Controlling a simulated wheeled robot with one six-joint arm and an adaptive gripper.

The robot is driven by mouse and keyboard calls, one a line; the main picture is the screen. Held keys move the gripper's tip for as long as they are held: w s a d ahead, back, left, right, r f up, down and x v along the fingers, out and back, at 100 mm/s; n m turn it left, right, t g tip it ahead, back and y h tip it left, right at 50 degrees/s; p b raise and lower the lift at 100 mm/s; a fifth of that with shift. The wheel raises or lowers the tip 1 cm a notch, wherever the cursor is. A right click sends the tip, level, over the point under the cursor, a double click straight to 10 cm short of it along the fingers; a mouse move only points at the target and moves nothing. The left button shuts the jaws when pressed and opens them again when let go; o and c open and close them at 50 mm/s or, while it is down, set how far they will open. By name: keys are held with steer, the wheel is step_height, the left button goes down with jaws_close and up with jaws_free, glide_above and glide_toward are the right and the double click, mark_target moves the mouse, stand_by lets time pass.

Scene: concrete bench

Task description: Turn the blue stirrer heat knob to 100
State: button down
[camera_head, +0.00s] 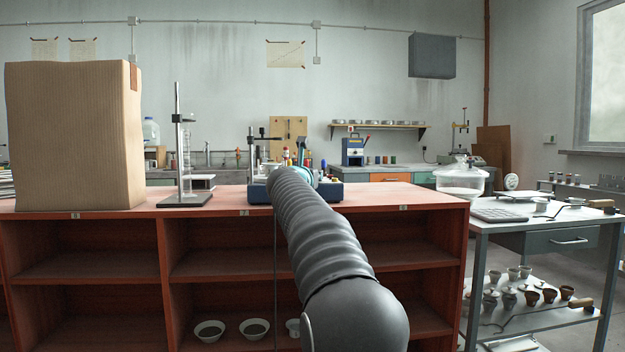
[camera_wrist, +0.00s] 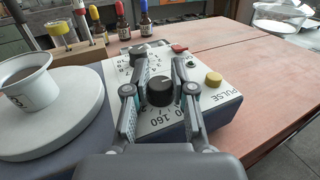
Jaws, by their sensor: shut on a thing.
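The blue stirrer (camera_head: 330,191) stands on the red-brown bench, partly hidden behind my arm in the head view. In the wrist view its pale control panel (camera_wrist: 196,112) shows a black knob (camera_wrist: 160,91) with a printed scale; 160 is readable near it. My gripper (camera_wrist: 160,66) has one finger on each side of this knob and is shut on it. The gripper is largely hidden in the head view.
A white cup (camera_wrist: 27,82) stands on the stirrer's round white plate (camera_wrist: 55,125), left of my gripper. A yellow button (camera_wrist: 213,79) and a red switch (camera_wrist: 179,47) are close by. Several dropper bottles (camera_wrist: 122,25) stand behind. The bench (camera_wrist: 245,60) is clear on the right.

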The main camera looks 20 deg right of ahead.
steer(key=shift+m+g+h, duration=0.3)
steer(key=shift+m, duration=0.1)
steer(key=c, duration=0.9)
jaws_free()
steer(key=shift+c, duration=0.2)
steer(key=v, duration=1.2)
steer(key=shift+a, duration=0.15)
